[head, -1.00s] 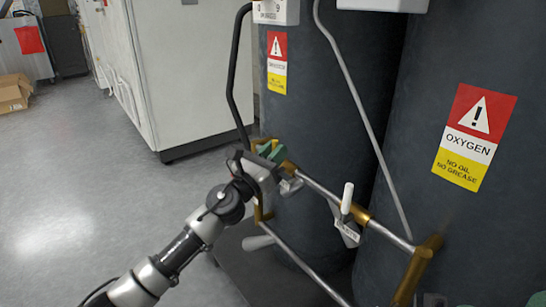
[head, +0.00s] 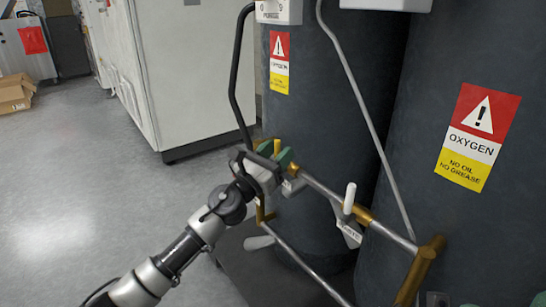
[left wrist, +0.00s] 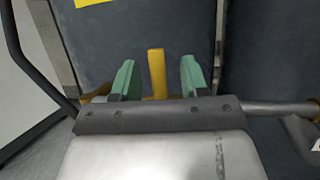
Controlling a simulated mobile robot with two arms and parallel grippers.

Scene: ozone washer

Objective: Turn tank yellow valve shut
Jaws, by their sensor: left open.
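The yellow valve handle (left wrist: 157,73) stands upright between the two green fingers of my left gripper in the left wrist view. There is a gap on each side of it, and it is nearer the left finger. In the head view my left gripper (head: 275,154) reaches in from the left to the brass and steel pipework in front of the left tank (head: 315,120). Its jaws are open, and only a small part of the yellow handle (head: 277,146) shows between them. The gripper body hides the valve's base. My right gripper does not show clearly.
A second valve with a white handle (head: 349,198) sits along the steel pipe to the right. The right tank (head: 430,90) bears an oxygen label.

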